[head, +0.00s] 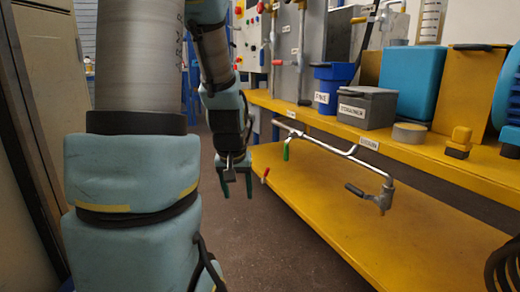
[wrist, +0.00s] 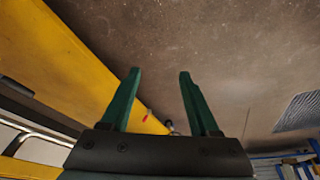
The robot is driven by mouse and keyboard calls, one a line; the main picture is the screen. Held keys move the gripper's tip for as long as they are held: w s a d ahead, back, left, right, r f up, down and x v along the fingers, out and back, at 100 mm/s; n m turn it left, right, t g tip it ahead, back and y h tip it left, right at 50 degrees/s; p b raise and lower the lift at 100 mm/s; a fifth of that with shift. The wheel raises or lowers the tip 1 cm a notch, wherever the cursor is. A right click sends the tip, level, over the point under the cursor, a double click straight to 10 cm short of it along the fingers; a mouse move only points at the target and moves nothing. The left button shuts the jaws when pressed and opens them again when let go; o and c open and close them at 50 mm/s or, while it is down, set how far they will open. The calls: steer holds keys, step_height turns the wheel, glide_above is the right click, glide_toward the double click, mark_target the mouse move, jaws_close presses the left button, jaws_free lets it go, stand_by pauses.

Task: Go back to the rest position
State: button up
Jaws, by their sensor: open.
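My gripper (head: 237,194) hangs from my arm near the middle of the head view, fingers pointing down. It is over the dark floor, just left of the yellow shelf unit's lower shelf (head: 330,215). In the wrist view my gripper (wrist: 159,72) shows two green fingers spread apart. My gripper is open and holds nothing.
A metal pipe with a valve handle (head: 383,198) hangs under the upper yellow shelf, right of my gripper. A blue bin (head: 332,88) and a grey box (head: 366,107) stand on that shelf. The floor (head: 270,250) below my gripper is clear. A door frame (head: 25,120) stands at the left.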

steer(key=s+g, duration=0.2)
steer(key=s, duration=0.7)
step_height(320, 180, up, 39)
steer(key=p, duration=3.8)
steer(key=shift+s+a+f+m+p, duration=0.2)
steer(key=shift+s+a+m+p, duration=0.1)
steer(key=shift+a+p, duration=0.15)
steer(key=shift+w, duration=0.1)
steer(key=shift+c, duration=0.3)
